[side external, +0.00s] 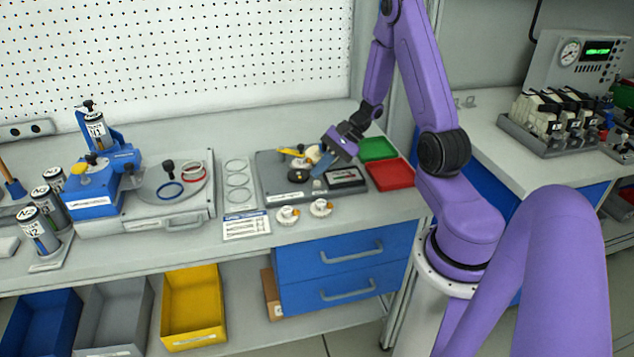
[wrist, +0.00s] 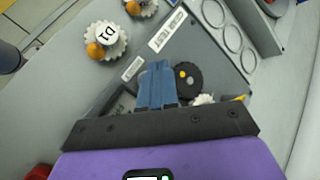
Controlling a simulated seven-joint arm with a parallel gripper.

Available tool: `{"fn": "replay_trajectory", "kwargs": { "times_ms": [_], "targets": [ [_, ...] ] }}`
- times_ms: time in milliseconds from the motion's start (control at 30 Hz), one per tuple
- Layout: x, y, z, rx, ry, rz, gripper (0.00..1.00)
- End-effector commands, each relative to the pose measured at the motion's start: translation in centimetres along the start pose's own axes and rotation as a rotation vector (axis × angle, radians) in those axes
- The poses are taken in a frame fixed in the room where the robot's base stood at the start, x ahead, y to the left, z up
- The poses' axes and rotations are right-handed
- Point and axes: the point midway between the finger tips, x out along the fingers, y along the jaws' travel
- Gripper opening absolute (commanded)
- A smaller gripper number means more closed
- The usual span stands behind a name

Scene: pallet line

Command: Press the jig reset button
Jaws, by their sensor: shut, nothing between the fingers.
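A grey jig plate (side external: 268,187) sits mid-bench, with a black round part (side external: 298,175), a yellow lever (side external: 291,151) and a dark-faced labelled box (side external: 346,178) on it. I cannot make out which part is the reset button. My gripper (side external: 318,188) is over this plate, its blue fingers pointing down beside the black round part. In the wrist view, my gripper (wrist: 157,64) has its fingers together and empty, just left of the black round part (wrist: 186,80) with its yellow centre. I cannot tell whether the fingertips touch anything. The fingers hide some of the plate.
Two white toothed discs (side external: 288,215) (side external: 321,207) lie in front of the plate. A green tray (side external: 378,149) and a red tray (side external: 390,174) lie to its right. A holder with round slots (side external: 238,180) is on the left, then a blue fixture (side external: 95,195) and labelled cylinders (side external: 38,232).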

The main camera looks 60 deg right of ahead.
Motion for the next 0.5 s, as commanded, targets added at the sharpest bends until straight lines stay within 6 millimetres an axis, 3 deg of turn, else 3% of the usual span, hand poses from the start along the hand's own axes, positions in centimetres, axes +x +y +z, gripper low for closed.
{"fn": "replay_trajectory", "kwargs": {
  "times_ms": [500],
  "targets": [
    [0.6,0.44,-0.45,0.0,0.0,0.0,0.0]
  ]
}}
